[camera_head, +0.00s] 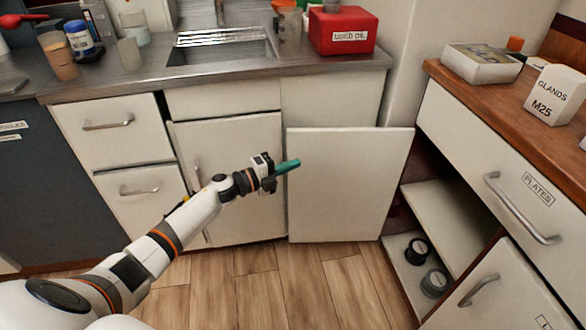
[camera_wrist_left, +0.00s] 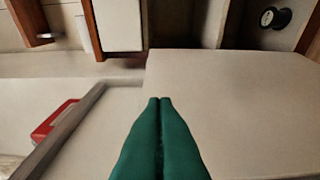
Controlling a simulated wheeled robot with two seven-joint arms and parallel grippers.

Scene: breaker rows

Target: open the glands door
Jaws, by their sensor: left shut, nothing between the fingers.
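A pale cabinet door (camera_head: 350,190) stands swung wide open beside the right-hand counter, in front of the sink unit; no label shows on the face I see. In the left wrist view it is the broad pale panel (camera_wrist_left: 240,90). The open compartment (camera_head: 440,215) beside it shows a shelf and dark reels below. My left gripper (camera_head: 296,164) has its teal fingers shut and empty near the door's left free edge; I cannot tell whether they touch it. The fingers also show in the left wrist view (camera_wrist_left: 160,102). My right gripper is not in view.
A white box marked GLANDS M25 (camera_head: 556,94) stands on the right-hand wooden counter (camera_head: 500,90). Below are a PLATES drawer (camera_head: 500,175) and another closed door (camera_head: 500,290). The sink unit (camera_head: 225,150) is behind my left arm. The wooden floor (camera_head: 290,285) is clear.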

